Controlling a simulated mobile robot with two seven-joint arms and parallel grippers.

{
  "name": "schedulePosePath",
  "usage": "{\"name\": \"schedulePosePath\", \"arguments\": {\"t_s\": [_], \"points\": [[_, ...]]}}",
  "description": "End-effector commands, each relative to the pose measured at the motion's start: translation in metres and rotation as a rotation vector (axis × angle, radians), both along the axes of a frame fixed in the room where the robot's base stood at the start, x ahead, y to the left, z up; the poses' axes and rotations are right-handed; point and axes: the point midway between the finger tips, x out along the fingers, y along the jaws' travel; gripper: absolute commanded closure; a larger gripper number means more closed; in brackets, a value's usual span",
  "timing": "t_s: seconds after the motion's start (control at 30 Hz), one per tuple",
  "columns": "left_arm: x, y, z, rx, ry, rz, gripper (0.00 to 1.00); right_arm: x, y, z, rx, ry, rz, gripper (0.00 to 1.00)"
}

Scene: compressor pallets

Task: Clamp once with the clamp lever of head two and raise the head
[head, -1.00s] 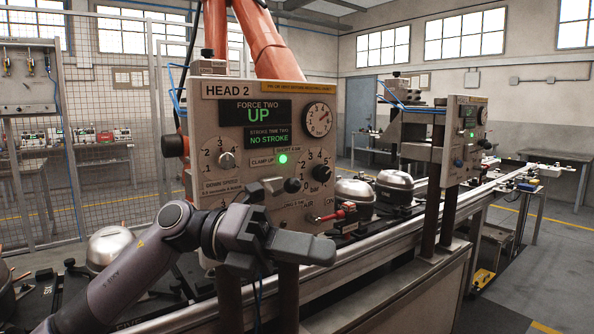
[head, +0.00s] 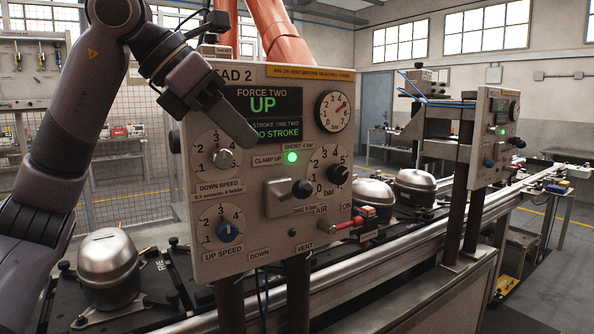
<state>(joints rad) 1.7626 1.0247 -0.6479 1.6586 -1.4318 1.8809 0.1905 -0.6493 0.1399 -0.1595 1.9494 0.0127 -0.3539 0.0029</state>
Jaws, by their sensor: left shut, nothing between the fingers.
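The head two panel (head: 240,262) stands upright at the middle of the view. Its display (head: 262,103) reads FORCE TWO UP and NO STROKE, and a green lamp (head: 292,157) is lit beside the CLAMP UP label. Below the lamp, a lever with a black knob (head: 302,189) sits on a metal plate (head: 276,200), its knob pointing right. My left gripper (head: 246,138) is shut and empty, in front of the panel's upper left, above and left of the lever. It covers part of the HEAD 2 title and display edge. My right gripper is out of view.
A red-handled air valve (head: 352,221) sticks out at the panel's lower right. Speed dials (head: 222,159) and a pressure knob (head: 338,174) surround the lever. A compressor (head: 108,268) stands on the line at left. A second panel (head: 492,138) stands at right.

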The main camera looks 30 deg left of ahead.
Motion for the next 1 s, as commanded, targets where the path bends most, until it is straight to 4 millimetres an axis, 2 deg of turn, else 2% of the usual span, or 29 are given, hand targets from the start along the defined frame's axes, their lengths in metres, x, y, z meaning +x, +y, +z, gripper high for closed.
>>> {"name": "schedulePosePath", "arguments": {"t_s": [0.17, 0.57, 1.0], "points": [[-0.006, 0.011, 0.006, 0.019, -0.009, 0.036, 1.00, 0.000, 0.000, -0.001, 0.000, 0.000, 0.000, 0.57], [-0.003, 0.009, 0.002, 0.021, -0.006, 0.035, 1.00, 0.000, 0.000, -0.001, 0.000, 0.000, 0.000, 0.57], [0.040, -0.017, -0.051, 0.020, -0.005, 0.033, 1.00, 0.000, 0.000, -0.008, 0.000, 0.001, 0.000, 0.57]]}}
